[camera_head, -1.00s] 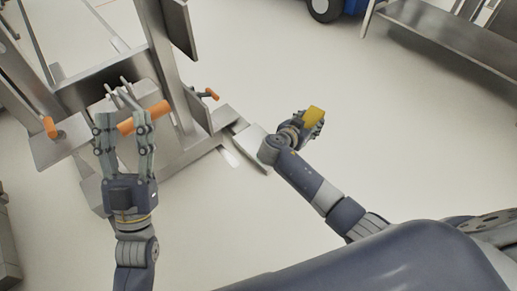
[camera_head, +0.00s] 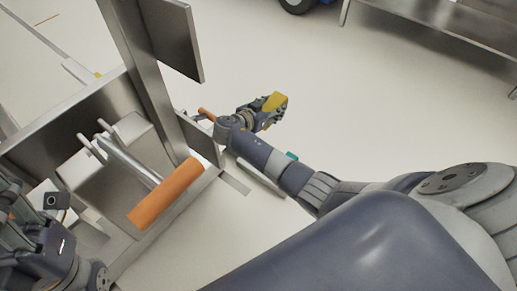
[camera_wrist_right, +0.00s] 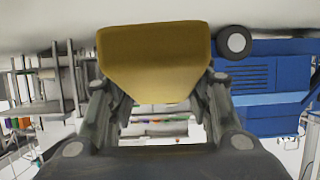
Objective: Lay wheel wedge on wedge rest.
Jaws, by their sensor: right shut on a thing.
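The yellow wheel wedge (camera_head: 277,100) is in my right gripper (camera_head: 266,115), held out beyond the steel frame in the head view. In the right wrist view the wedge (camera_wrist_right: 155,55) fills the upper middle, between the two fingers of my right gripper (camera_wrist_right: 160,95). My left gripper (camera_head: 25,225) is at the lower left of the head view, cut by the picture edge and left of the large orange handle (camera_head: 165,193). It is apart from that handle, and its fingers are not clear enough to judge. I cannot single out the wedge rest.
The steel frame (camera_head: 150,75) with upright plates fills the left. A smaller orange handle (camera_head: 206,114) is just left of my right wrist. A steel table (camera_head: 440,30) stands at the upper right. The floor between is clear. A blue machine (camera_wrist_right: 265,75) shows in the right wrist view.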

